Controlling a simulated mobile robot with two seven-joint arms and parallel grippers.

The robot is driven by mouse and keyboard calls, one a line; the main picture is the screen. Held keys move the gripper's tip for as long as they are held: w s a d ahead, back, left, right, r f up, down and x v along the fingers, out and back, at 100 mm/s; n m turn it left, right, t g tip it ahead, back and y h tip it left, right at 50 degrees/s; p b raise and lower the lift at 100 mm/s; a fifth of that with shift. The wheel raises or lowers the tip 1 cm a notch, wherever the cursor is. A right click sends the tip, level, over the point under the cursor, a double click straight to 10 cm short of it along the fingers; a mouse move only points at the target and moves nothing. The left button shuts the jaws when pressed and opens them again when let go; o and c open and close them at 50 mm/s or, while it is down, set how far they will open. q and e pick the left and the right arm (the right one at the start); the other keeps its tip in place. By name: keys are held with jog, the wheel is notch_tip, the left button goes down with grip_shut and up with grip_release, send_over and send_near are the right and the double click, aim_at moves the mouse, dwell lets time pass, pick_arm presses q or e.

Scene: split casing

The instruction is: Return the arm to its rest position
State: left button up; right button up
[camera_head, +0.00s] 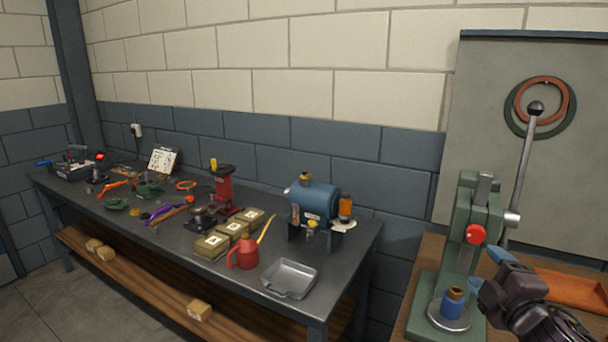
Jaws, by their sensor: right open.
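My right gripper (488,271) is at the lower right, its dark body coming in from the bottom right corner. Its blue fingertips are apart and I see nothing between them. It is beside the green arbor press (482,215), in front of the press's right side. A blue cylindrical part with a brass-coloured top (453,302) stands upright on the round plate of the press, left of the gripper and apart from it. My left gripper is not in view.
The press has a long lever (523,160) rising beside a grey wall panel (480,110). An orange tray (570,288) lies behind my gripper. On the left, a long workbench (345,262) holds a blue motor-like casing (314,200), a red jug (244,256), a grey tray (290,278) and several tools.

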jog(key=s+a+f+m+g+y, duration=0.1)
jog(key=s+a+f+m+g, duration=0.2)
jog(key=f, duration=0.8)
jog(key=s+a+f+m+y, duration=0.1)
jog(key=s+f+m, duration=0.4)
jog(key=f, duration=0.6)
jog(key=s+a+f+m+g+h+b, duration=0.1)
jog(key=s+a+f+m+g, duration=0.2)
jog(key=s+f, duration=0.9)
jog(key=f+m, duration=0.1)
jog(key=m, duration=0.1)
jog(key=shift+a+m+h, duration=0.15)
jog(key=shift+m+h, duration=0.15)
jog(key=shift+m, duration=0.1)
